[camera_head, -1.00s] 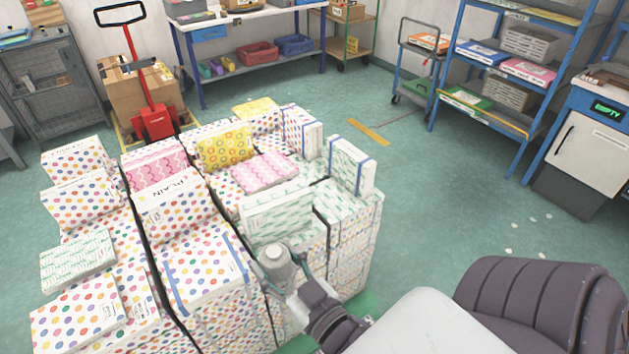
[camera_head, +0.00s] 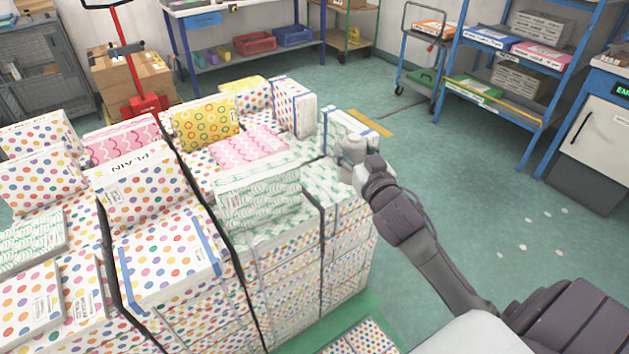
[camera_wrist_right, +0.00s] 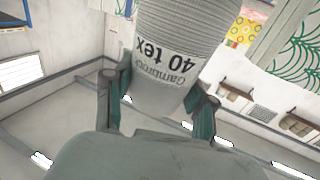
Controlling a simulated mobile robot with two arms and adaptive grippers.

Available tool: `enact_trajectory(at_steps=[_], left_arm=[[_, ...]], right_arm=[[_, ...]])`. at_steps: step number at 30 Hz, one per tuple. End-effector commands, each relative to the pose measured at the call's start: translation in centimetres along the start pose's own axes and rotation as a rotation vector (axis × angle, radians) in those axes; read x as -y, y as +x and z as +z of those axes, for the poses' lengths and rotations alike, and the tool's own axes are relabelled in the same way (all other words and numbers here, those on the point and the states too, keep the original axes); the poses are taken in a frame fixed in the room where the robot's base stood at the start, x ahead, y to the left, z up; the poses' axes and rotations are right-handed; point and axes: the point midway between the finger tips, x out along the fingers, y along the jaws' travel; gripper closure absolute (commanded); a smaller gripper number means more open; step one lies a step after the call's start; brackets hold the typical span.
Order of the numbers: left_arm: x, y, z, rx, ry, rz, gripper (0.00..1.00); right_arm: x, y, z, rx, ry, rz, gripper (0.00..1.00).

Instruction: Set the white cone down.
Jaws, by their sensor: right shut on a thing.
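The white cone (camera_head: 354,147) is a small thread cone at the right end of the pile of patterned boxes in the head view. In the right wrist view the white cone (camera_wrist_right: 185,40) fills the top middle, with ribbed thread and a label reading "40 tex". My right gripper (camera_head: 366,168) is shut on it, one finger on each side of its labelled part in the wrist view (camera_wrist_right: 155,100). My left gripper is out of view.
Strapped stacks of patterned boxes (camera_head: 170,262) fill the left and middle. A green-patterned box (camera_head: 258,195) stands left of my right gripper. A blue shelf rack (camera_head: 500,105) and a white cabinet (camera_head: 603,142) stand at the right.

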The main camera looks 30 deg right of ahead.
Motion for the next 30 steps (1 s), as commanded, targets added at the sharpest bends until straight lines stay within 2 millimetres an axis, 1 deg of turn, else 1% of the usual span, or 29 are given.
enact_trajectory(at_steps=[1,2,6,9,12,16,21,23,25,30], left_arm=[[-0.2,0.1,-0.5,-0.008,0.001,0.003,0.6],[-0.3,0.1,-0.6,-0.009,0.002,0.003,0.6],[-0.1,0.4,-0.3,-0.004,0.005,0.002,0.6],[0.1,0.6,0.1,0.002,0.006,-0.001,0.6],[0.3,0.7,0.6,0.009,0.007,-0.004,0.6],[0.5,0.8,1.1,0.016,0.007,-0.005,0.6],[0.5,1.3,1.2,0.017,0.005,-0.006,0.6],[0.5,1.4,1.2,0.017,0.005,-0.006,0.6],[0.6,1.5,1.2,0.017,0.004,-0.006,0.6],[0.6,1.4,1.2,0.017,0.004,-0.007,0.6]], right_arm=[[0.9,1.1,0.7,-0.001,0.005,0.0,0.86],[1.4,1.6,1.1,-0.002,0.003,-0.001,0.86],[3.4,4.0,3.0,-0.002,0.003,0.0,0.86],[4.5,5.3,4.1,-0.001,0.002,0.0,0.86],[5.2,6.1,4.8,-0.002,0.0,-0.001,0.86],[5.5,6.5,5.5,0.0,0.0,0.0,0.86],[5.5,6.4,8.2,0.001,-0.002,-0.001,0.86],[5.5,6.4,8.8,0.001,-0.001,-0.001,0.86],[5.5,6.4,9.1,-0.001,-0.001,-0.002,0.86],[5.5,6.4,9.0,-0.001,-0.001,-0.002,0.86]])
